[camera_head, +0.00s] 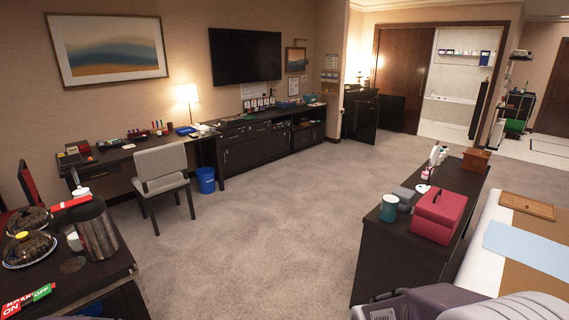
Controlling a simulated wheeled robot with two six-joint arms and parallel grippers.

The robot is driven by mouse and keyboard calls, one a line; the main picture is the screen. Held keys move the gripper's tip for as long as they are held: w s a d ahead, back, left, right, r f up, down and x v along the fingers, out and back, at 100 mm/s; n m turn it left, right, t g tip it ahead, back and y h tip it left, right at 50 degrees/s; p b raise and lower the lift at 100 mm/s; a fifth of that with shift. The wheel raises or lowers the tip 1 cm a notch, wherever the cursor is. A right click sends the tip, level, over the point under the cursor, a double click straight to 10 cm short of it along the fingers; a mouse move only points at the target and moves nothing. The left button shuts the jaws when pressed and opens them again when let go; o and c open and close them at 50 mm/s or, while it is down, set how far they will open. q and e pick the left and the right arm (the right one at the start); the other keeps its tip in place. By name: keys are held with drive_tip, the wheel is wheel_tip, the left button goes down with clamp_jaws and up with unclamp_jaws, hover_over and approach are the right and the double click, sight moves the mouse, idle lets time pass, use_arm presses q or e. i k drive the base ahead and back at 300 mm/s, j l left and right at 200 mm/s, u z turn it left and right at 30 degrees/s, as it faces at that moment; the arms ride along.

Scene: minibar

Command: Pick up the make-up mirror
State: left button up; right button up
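A slim white upright object (433,163) stands on the dark cabinet (372,259) at the right. It may be the make-up mirror seen nearly edge-on, but it is too small to tell for sure. A small white bottle-like item stands close beside it. A red-pink box (440,214), a teal cup (389,208) and a grey box (404,197) stand nearer on the same top. Neither of my grippers is in view.
Open carpet (255,235) lies in the middle. A grey chair (163,170) and a blue bin (205,180) stand by the left desk. A dark table with covered dishes (28,248) is at the lower left. A bed edge is at the right. Grey-purple items fill the bottom right.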

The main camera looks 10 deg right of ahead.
sight(430, 174)
drive_tip(key=i, duration=0.95)
drive_tip(key=i+z, duration=0.15)
drive_tip(key=i, duration=0.8)
drive_tip(key=i+j, duration=0.15)
drive_tip(key=i, duration=0.8)
drive_tip(key=i+z, duration=0.85)
drive_tip(key=i+j+z, duration=0.3)
drive_tip(key=z, duration=0.15)
drive_tip(key=i+z, duration=0.25)
drive_tip(key=z, duration=0.15)
drive_tip(key=i+j+z, duration=0.15)
drive_tip(key=i+z, duration=0.15)
drive_tip(key=z, duration=0.15)
drive_tip(key=i+j+z, duration=0.15)
drive_tip(key=z, duration=0.25)
drive_tip(key=i+j, duration=0.05)
drive_tip(key=i, duration=0.05)
